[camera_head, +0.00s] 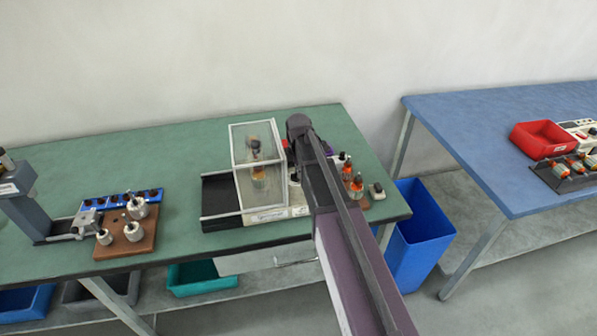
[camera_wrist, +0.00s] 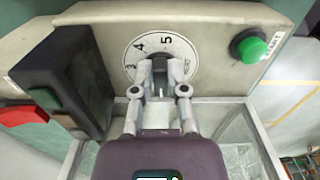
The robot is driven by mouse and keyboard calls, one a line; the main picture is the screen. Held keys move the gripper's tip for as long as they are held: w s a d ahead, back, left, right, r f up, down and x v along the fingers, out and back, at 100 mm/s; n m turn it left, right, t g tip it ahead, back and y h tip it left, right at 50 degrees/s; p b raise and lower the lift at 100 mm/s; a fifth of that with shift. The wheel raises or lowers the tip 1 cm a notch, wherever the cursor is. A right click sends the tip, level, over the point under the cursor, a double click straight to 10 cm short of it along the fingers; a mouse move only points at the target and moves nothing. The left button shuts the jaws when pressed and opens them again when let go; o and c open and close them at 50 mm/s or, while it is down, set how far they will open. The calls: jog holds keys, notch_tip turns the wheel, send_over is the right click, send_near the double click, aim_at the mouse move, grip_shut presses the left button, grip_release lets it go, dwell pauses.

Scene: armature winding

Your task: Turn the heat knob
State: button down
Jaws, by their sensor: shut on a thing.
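The heat knob (camera_wrist: 159,68) is dark and sits at the middle of a round white dial (camera_wrist: 134,58) with the numbers 3, 4 and 5 in the wrist view. My gripper (camera_wrist: 160,82) is shut on the knob, with one finger on each side of it. The dial is on the cream panel (camera_wrist: 211,38) of a machine. In the head view my arm hides the knob, and the gripper's fingers cannot be made out there.
A green button (camera_wrist: 251,47) is right of the dial. A dark block (camera_wrist: 62,75) and a red switch (camera_wrist: 22,115) are left. The machine's clear guard box (camera_head: 243,137) stands on the green table (camera_head: 180,160). Several armatures (camera_head: 355,186) stand right of my arm.

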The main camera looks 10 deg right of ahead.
jog(key=m, duration=0.5)
jog(key=shift+s, duration=0.25)
jog(key=m, duration=0.5)
jog(key=shift+s+a, duration=0.15)
jog(key=shift+a, duration=0.05)
jog(key=m, duration=0.5)
jog(key=shift+s+a+m, duration=0.1)
jog(key=shift+a+m, duration=0.1)
jog(key=shift+m, duration=0.2)
jog(key=m, duration=0.4)
jog(key=shift+a+m, duration=0.2)
jog(key=shift+m, duration=0.1)
jog(key=c, duration=0.7)
grip_release()
jog(key=shift+o, duration=0.2)
